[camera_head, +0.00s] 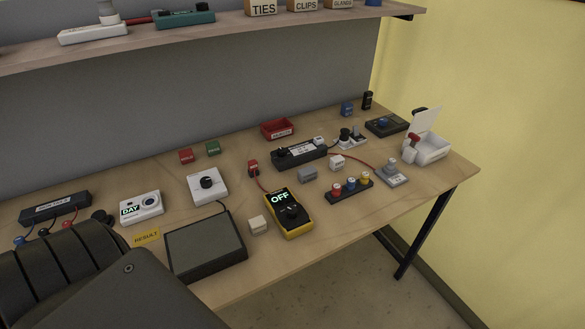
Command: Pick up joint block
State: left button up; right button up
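No block carries a label that I can surely read as "joint". A small white block (337,163) with unreadable print on it sits on the workbench (375,222), in front of the black power strip (300,153). A plain grey block (308,175) lies just left of it. A beige block (258,225) sits nearer the front edge, left of the yellow meter (290,213) reading OFF. A red block (186,156) and a green block (213,148) stand toward the back. Neither of my grippers is in view.
A dark panel (206,246) lies at the front. A white dial box (207,186) and a DAY box (141,207) are behind and left. A strip with coloured knobs (348,188) and a white bin (428,150) stand right. A shelf (230,24) overhangs the back.

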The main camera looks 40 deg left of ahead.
aim_at(305, 174)
jog(key=u, duration=0.8)
jog(key=k, duration=0.3)
jog(key=z, duration=1.05)
jog(key=k, duration=1.05)
jog(key=z, duration=0.8)
jog(key=i, duration=1.15)
jog(key=u, duration=0.3)
jog(key=i, duration=1.85)
jog(key=u, duration=1.2)
jog(key=i, duration=0.9)
jog(key=u, duration=1.6)
jog(key=i, duration=0.45)
jog(key=u, duration=0.35)
